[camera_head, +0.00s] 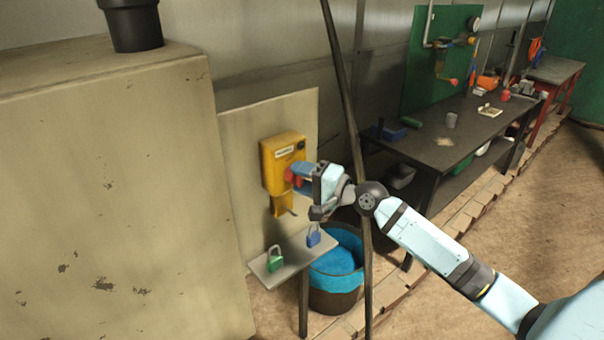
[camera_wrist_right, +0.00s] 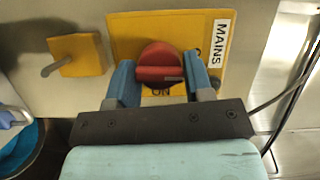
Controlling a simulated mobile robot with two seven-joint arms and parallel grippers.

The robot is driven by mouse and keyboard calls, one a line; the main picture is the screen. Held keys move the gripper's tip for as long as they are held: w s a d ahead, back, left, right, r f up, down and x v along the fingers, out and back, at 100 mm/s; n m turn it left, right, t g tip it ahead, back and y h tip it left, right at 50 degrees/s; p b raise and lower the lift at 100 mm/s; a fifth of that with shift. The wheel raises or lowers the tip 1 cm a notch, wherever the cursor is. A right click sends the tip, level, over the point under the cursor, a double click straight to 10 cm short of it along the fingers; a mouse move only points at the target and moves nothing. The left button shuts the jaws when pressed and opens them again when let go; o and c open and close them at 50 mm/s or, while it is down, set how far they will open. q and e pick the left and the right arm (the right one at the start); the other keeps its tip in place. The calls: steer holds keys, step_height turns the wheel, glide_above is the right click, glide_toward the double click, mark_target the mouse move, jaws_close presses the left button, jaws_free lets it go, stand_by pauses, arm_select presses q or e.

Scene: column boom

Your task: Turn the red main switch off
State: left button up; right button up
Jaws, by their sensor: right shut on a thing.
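The red main switch (camera_head: 289,175) is a round knob on the front of a yellow box (camera_head: 281,150) on a pale wall panel. In the right wrist view the red knob (camera_wrist_right: 160,62) has a raised bar lying level across it. My right gripper (camera_head: 301,174) is shut on the knob, one blue finger on each side, as the wrist view also shows (camera_wrist_right: 160,77). The fingers hide part of the knob in the head view. My left gripper is out of view.
A small shelf (camera_head: 263,268) below holds a green padlock (camera_head: 275,262) and a blue padlock (camera_head: 313,238). A lined bucket (camera_head: 336,300) stands beneath. A thin dark pole (camera_head: 345,90) rises close to my right arm. A cluttered workbench (camera_head: 425,150) stands behind, right.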

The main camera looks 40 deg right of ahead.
steer(key=shift+f+n, duration=0.15)
steer(key=shift+n, duration=0.15)
steer(key=shift+g, duration=0.3)
steer(key=o, duration=0.9)
steer(key=shift+c, duration=0.2)
steer(key=shift+s, duration=0.1)
steer(key=b+v, duration=0.4)
steer(key=v, duration=0.9)
steer(key=shift+s+d+b, duration=0.2)
steer(key=shift+s+b, duration=0.1)
